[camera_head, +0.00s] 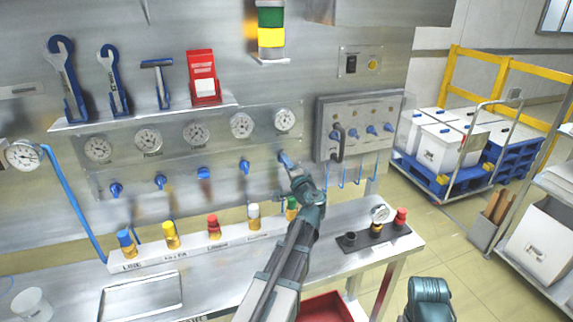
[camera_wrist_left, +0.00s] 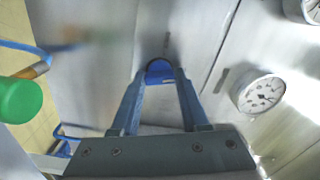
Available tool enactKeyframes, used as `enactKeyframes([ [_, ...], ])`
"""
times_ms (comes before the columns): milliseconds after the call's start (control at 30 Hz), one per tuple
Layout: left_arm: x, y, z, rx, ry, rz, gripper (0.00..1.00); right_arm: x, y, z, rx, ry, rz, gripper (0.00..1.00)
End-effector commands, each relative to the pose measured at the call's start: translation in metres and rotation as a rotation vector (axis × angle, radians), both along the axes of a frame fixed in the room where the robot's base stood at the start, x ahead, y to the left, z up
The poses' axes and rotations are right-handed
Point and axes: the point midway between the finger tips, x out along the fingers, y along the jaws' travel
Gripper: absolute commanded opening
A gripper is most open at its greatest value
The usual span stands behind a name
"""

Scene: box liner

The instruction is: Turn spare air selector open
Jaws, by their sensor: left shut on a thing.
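A row of blue selector knobs runs along the wall panel under the gauges, including one far-left knob (camera_head: 116,190), a middle knob (camera_head: 204,173) and another knob (camera_head: 244,166). I cannot read the labels, and the knob's exact angle is unclear. My right gripper's fingers do not show.
Round gauges (camera_head: 241,125) sit above the knobs. Colour-capped fittings, including a red one (camera_head: 213,227) and a green one (camera_wrist_left: 20,99), stand below. A grey valve box (camera_head: 330,148) is right of my left gripper.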

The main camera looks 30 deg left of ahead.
Motion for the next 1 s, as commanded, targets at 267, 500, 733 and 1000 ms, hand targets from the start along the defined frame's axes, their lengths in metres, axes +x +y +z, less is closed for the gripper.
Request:
enactKeyframes([
  [267, -0.0001, -0.0007, -0.0007, 0.114, 0.135, -0.001, 0.0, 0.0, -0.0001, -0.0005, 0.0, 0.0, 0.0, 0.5],
  [500, -0.0003, -0.0007, -0.0009, 0.171, 0.201, -0.001, 0.0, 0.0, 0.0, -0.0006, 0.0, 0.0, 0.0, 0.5],
  [733, -0.0002, -0.0007, -0.001, 0.19, 0.225, -0.001, 0.0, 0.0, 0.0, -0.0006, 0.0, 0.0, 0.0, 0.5],
  [1000, -0.0003, -0.0008, -0.001, 0.193, 0.229, -0.001, 0.0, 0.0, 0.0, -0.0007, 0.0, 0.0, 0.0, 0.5],
])
